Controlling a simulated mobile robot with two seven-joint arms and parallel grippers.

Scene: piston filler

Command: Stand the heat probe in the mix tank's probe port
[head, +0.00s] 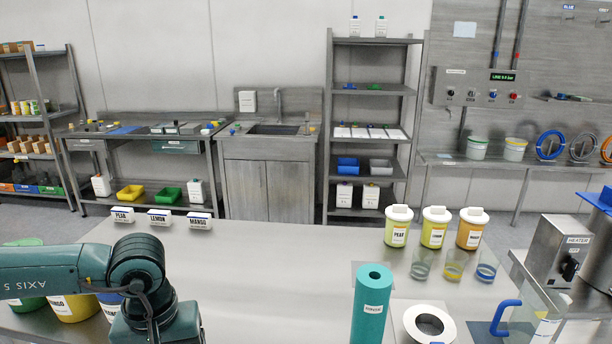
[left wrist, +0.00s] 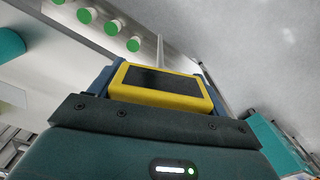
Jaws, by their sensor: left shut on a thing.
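My left gripper (left wrist: 158,84) is shut on a yellow device with a dark screen, which looks like the heat probe (left wrist: 160,97). A thin pale rod (left wrist: 160,50) shows beyond the device, apparently its stem. In the head view my left arm comes in from the left, but its gripper and the probe are out of frame. A metal vessel with a blue rim (head: 600,198), likely the mix tank, is cut off at the right edge. A grey heater box (head: 562,250) stands beside it. I cannot make out the probe port. My right gripper is not in view.
A teal cylinder (head: 369,300) and a white ring-topped piece (head: 430,324) stand at the table's front. Three lidded tubs (head: 434,228) and three glasses (head: 454,266) stand at the right. Labels (head: 159,217) line the back left edge. The middle of the table (head: 270,270) is clear.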

